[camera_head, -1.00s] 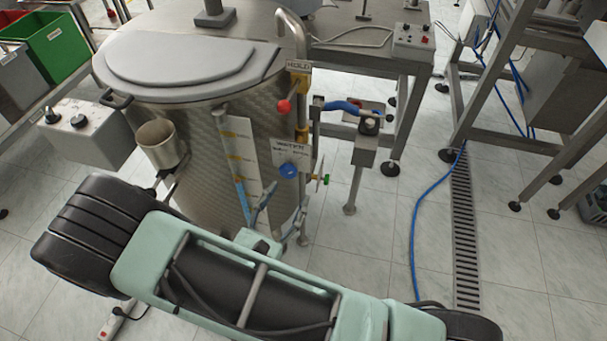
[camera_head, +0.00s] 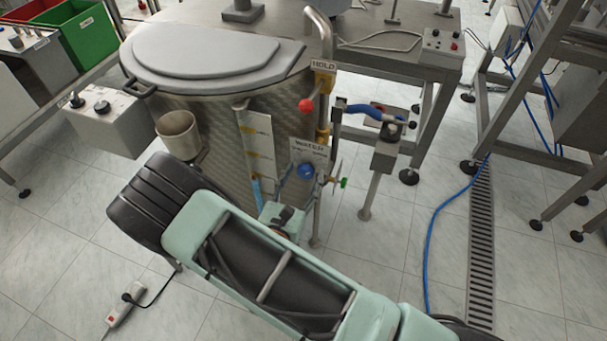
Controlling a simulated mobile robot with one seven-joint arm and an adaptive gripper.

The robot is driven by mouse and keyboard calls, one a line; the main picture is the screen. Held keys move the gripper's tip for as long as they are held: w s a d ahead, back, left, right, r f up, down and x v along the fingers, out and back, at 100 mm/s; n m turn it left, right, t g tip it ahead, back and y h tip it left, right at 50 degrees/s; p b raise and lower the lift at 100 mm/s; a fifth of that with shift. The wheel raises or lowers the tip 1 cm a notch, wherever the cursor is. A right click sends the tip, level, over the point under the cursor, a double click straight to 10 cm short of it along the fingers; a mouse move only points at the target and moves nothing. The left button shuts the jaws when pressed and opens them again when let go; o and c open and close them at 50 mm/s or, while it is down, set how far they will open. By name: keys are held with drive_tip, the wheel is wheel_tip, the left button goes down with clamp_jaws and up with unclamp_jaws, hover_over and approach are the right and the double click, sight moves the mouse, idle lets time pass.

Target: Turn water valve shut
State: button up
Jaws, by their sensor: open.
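The water valve's round blue knob (camera_head: 306,171) is on the front right of the steel tank (camera_head: 215,125), just below a white plate (camera_head: 309,150) lettered "WATER". My gripper (camera_head: 300,190) is open at the end of my pale green arm, with its thin fingers near the lower part of the knob. I cannot tell whether they touch it. The gripper base and part of the fingers are small and partly hidden by my arm.
A red ball-topped lever (camera_head: 306,105) and a "HOLD" sign (camera_head: 324,65) are above the knob. A small green-handled valve (camera_head: 343,183) is close on the right. A level scale (camera_head: 258,150) and a metal cup (camera_head: 178,134) are on the left. A blue hose (camera_head: 428,245) lies on the floor.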

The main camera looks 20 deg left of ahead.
drive_tip(key=shift+w, duration=0.1)
drive_tip(key=shift+c, duration=0.7)
drive_tip(key=c, duration=1)
drive_tip(key=n+p, duration=0.1)
drive_tip(key=n, duration=0.2)
drive_tip(key=shift+a+n, duration=0.1)
drive_tip(key=shift+n, duration=0.3)
drive_tip(key=n+p, duration=0.1)
drive_tip(key=n, duration=0.4)
drive_tip(key=shift+a+n, duration=0.1)
drive_tip(key=shift+n, duration=0.2)
drive_tip(key=n+p, duration=0.1)
drive_tip(key=n, duration=0.3)
drive_tip(key=shift+f, duration=0.15)
drive_tip(key=shift+a+f+n+p, duration=0.1)
drive_tip(key=shift+n+p, duration=0.35)
drive_tip(key=shift+n, duration=1.75)
